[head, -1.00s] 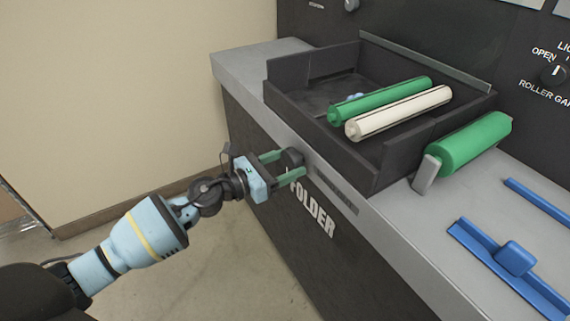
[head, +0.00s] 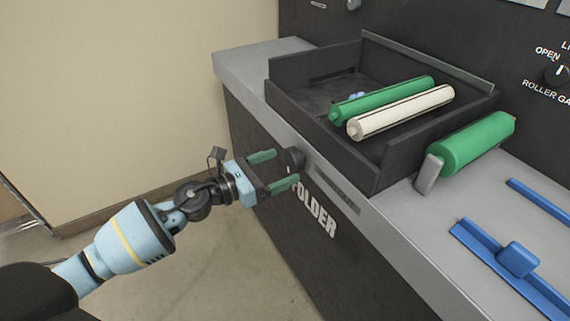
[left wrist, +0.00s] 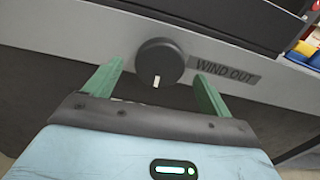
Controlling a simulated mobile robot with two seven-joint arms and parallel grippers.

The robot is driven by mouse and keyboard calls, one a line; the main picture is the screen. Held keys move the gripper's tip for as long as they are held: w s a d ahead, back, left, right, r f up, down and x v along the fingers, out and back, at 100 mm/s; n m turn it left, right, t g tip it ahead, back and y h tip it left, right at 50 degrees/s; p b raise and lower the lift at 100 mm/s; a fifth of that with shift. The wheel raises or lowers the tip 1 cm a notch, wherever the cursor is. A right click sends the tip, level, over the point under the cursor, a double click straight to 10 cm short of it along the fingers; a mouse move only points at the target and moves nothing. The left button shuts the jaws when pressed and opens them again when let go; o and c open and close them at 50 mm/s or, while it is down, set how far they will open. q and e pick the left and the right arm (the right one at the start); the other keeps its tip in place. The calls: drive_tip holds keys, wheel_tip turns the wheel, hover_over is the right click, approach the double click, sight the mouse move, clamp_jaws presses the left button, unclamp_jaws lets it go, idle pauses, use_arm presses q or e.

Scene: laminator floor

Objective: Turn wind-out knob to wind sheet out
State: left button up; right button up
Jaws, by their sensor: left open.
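The wind-out knob (left wrist: 159,62) is a round black knob with a white mark at its lower edge, on the grey front edge of the bench beside a "WIND OUT" label (left wrist: 224,72). In the head view the knob (head: 293,159) sits just past my left gripper's fingertips. My left gripper (head: 284,169) is open, with green fingers. In the left wrist view its fingers (left wrist: 160,77) stand to either side of the knob and apart from it. My right gripper is not in view.
A dark open tray (head: 390,158) on the bench holds a green roller (head: 380,101) and a cream roller (head: 400,112). Another green roller (head: 478,143) lies to its right. A blue handled bar (head: 517,260) is on the bench. The floor left of the bench is clear.

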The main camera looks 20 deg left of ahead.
use_arm(q)
drive_tip(key=shift+b+v, duration=0.4)
drive_tip(key=shift+v, duration=2.15)
